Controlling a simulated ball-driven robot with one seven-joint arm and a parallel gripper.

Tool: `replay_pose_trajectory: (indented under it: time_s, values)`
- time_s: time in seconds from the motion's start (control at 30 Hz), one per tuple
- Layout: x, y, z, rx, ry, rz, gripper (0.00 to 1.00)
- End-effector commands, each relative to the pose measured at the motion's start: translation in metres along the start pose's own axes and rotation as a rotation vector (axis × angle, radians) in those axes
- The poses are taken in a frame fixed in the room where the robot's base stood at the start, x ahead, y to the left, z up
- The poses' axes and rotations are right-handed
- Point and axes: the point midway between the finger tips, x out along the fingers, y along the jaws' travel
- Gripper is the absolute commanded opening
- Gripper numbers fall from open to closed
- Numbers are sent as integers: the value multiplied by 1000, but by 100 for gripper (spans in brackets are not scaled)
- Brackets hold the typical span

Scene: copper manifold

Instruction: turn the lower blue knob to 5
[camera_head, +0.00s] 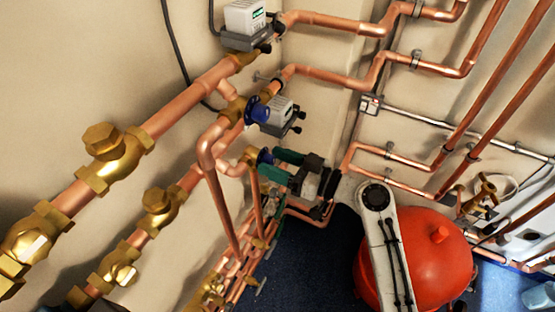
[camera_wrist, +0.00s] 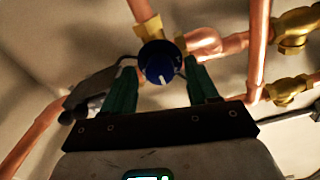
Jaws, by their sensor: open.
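The lower blue knob (camera_head: 265,156) sits on the copper pipework in the middle of the head view. In the wrist view the blue knob (camera_wrist: 160,60) faces me on a brass fitting, with a white mark at its lower edge pointing down and slightly right. My gripper (camera_head: 269,161) is open at the knob. In the wrist view its green fingers stand left and right of the knob, and the gripper (camera_wrist: 162,76) shows gaps on both sides. I cannot tell whether the tips reach past the knob's face. Scale numbers are not readable.
A second blue knob (camera_head: 257,110) with a grey-white actuator box (camera_head: 279,110) is just above. Copper pipes (camera_head: 212,180) run close on the left, with large brass valves (camera_head: 115,150) beyond. A red tank (camera_head: 437,260) stands lower right, partly behind my arm.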

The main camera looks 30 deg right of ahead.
Motion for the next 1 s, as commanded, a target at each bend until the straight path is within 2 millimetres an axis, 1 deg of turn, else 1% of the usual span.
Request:
replay_pose_trajectory:
  time_s: [0.23,0.8,0.83,1.0]
  values:
    - [1,0,0,0,-1,0,59]
    - [0,0,0,0,-1,0,4]
    - [0,0,0,0,-1,0,3]
    - [0,0,0,10,-1,0,3]
